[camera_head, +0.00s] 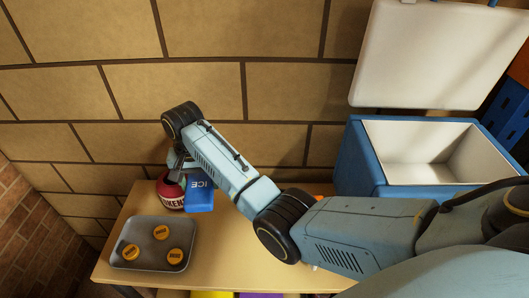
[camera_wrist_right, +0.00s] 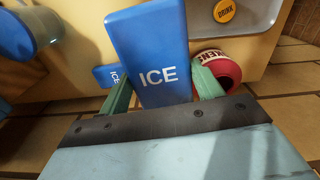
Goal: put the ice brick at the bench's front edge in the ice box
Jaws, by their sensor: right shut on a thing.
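My right gripper (camera_head: 178,172) is shut on a blue ice brick (camera_head: 200,196) with white ICE lettering, over the back left of the bench (camera_head: 225,250). In the right wrist view, the same brick (camera_wrist_right: 152,50) stands between the green fingers of my right gripper (camera_wrist_right: 162,88). A second, smaller-looking ICE brick (camera_wrist_right: 106,74) shows behind it to the left; I cannot pick it out in the head view. The blue ice box (camera_head: 360,165) stands at the right with its white lid (camera_head: 430,55) raised and its visible inside empty. My left gripper is out of view.
A red token tub (camera_head: 168,196) is close beside the held brick; it also shows in the right wrist view (camera_wrist_right: 222,68). A grey tray (camera_head: 135,264) with three orange tokens lies at the front left. My right arm hides much of the bench. A brick wall (camera_head: 200,85) stands behind.

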